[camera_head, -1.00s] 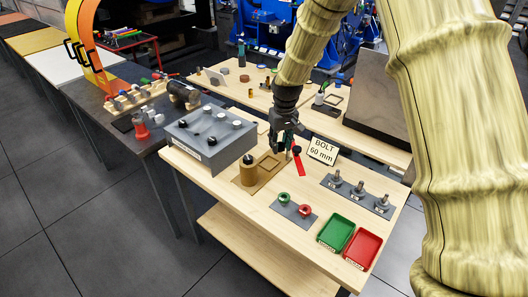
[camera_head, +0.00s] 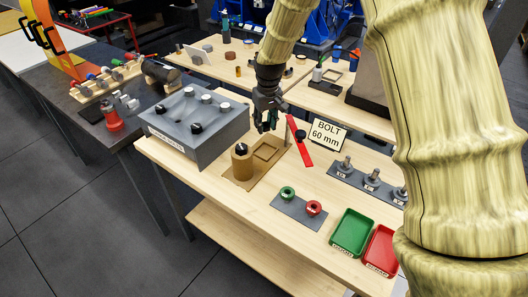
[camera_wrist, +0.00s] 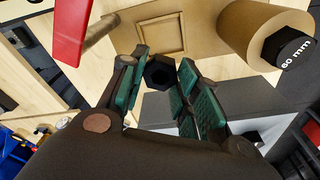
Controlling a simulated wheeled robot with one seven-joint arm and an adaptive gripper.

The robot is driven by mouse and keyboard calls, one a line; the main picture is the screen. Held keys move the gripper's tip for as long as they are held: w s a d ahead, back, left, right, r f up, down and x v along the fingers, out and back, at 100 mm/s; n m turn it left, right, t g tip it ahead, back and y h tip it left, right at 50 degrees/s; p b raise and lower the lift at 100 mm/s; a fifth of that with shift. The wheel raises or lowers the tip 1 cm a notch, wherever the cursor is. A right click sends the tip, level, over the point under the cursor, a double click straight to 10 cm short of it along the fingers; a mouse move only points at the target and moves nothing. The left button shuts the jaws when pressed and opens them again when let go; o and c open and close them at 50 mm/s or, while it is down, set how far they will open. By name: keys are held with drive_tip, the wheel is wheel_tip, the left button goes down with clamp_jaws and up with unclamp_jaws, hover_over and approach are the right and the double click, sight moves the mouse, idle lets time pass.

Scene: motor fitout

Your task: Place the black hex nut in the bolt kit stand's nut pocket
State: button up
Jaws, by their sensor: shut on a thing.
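The black hex nut (camera_wrist: 160,60) is between the green-padded fingers of my gripper (camera_wrist: 158,84) in the wrist view, and the gripper is shut on it. In the head view my gripper (camera_head: 266,126) hangs above the tan bolt kit stand (camera_head: 257,173), near its rectangular recess (camera_head: 268,153). The recess also shows beyond the nut in the wrist view (camera_wrist: 162,35). The nut cannot be made out in the head view. A tan cylinder (camera_head: 241,165) with a black top stands on the stand beside the recess; its top reads "60 mm" in the wrist view (camera_wrist: 290,48).
A grey control box (camera_head: 195,128) stands left of the stand. A red bar (camera_head: 300,145) on a post and a "BOLT 60 mm" sign (camera_head: 325,133) are to the right. Green (camera_head: 351,232) and red (camera_head: 381,252) trays and a plate with two ring parts (camera_head: 298,210) are in front.

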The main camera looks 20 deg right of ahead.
sight(265, 152)
drive_tip(key=shift+s+f, duration=0.1)
drive_tip(key=shift+f, duration=0.3)
drive_tip(key=shift+f+p, duration=1.6)
drive_tip(key=shift+f, duration=2.75)
drive_tip(key=shift+s+f+b, duration=0.2)
drive_tip(key=shift+f+b, duration=0.1)
drive_tip(key=shift+f, duration=0.3)
drive_tip(key=o, duration=1.1)
drive_tip(key=shift+f, duration=0.1)
drive_tip(key=shift+o, duration=0.3)
drive_tip(key=shift+f, duration=0.15)
drive_tip(key=shift+w+r+p, duration=0.15)
drive_tip(key=shift+r+p, duration=0.2)
drive_tip(key=shift+r, duration=0.5)
drive_tip(key=shift+s+d+r+b, duration=0.2)
drive_tip(key=shift+r+b, duration=0.5)
drive_tip(key=shift+r, duration=1.3)
drive_tip(key=shift+s+a+r+b, duration=0.2)
drive_tip(key=shift+r+b, duration=0.5)
drive_tip(key=shift+r, duration=1.25)
drive_tip(key=shift+s+d+r+b, duration=0.25)
drive_tip(key=shift+r+b, duration=0.45)
drive_tip(key=shift+r, duration=1.3)
